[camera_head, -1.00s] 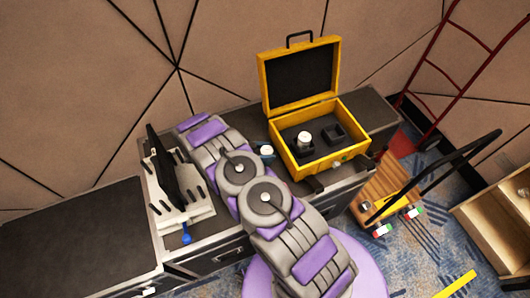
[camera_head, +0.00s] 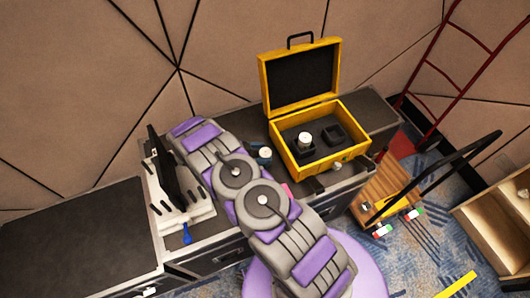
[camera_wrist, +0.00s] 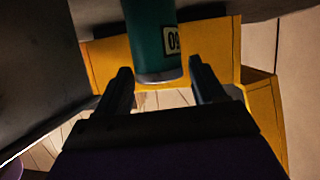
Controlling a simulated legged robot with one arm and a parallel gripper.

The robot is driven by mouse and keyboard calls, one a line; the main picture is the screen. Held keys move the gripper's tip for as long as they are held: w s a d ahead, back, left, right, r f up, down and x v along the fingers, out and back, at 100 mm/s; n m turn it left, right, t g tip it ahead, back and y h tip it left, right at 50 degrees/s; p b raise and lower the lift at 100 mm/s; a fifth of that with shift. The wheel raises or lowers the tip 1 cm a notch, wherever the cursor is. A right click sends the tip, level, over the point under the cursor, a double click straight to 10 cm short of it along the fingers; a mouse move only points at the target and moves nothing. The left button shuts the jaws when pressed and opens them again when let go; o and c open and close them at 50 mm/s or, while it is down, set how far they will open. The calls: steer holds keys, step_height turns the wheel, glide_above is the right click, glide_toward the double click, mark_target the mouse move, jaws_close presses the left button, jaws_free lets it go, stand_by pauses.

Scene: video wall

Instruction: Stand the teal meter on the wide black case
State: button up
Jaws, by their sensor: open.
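The teal meter (camera_wrist: 152,40) is a teal cylinder with a pale end and a numbered label. In the wrist view it lies between and beyond the two dark fingers of my gripper (camera_wrist: 160,70), which is open with gaps at its sides. In the head view the pale-topped meter (camera_head: 265,153) shows beside my arm, left of the yellow case; my gripper is hidden there behind the arm. Two black cases show: one (camera_head: 375,108) under the yellow case, and a lower broad one (camera_head: 70,235) at left. I cannot tell which one is called wide.
The open yellow case (camera_head: 320,162) holds a pale-topped item (camera_head: 304,139) and an empty dark socket. A white stand with a black panel (camera_head: 185,215) is at left. A wooden cart (camera_head: 385,195) stands at right. The left case top is clear.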

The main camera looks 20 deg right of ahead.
steer(key=v, duration=0.5)
steer(key=shift+w+a, duration=0.1)
steer(key=shift+a, duration=0.1)
steer(key=w+a+r+n+t+y, duration=0.25)
steer(key=w+r+t, duration=0.25)
steer(key=w+r, duration=0.35)
steer(key=w+a+r+n+t+y, duration=0.2)
steer(key=w+a+r+t+y, duration=0.2)
steer(key=w+r, duration=0.5)
steer(key=s+a+r+n+t+y, duration=0.1)
steer(key=a+r+n+y, duration=0.3)
steer(key=r, duration=0.3)
steer(key=a+r+n+t+y, duration=0.1)
steer(key=a+r+n+y, duration=0.1)
steer(key=a+r+y, duration=0.4)
steer(key=s+r+n+g+y, duration=0.1)
steer(key=s+r+n+g, duration=0.2)
steer(key=s, duration=0.8)
steer(key=s+r+n+g, duration=0.2)
steer(key=s+r+n, duration=0.15)
steer(key=s, duration=0.75)
steer(key=s+d+n+g+h, duration=0.1)
steer(key=s+d, duration=0.5)
steer(key=s, duration=0.9)
steer(key=s+d+g+h, duration=0.3)
steer(key=s+d+g, duration=0.2)
steer(key=s, duration=1.1)
steer(key=shift+s+d+f+n+g, duration=0.15)
steer(key=shift+d+n+g, duration=0.2)
steer(key=shift+d, duration=0.45)
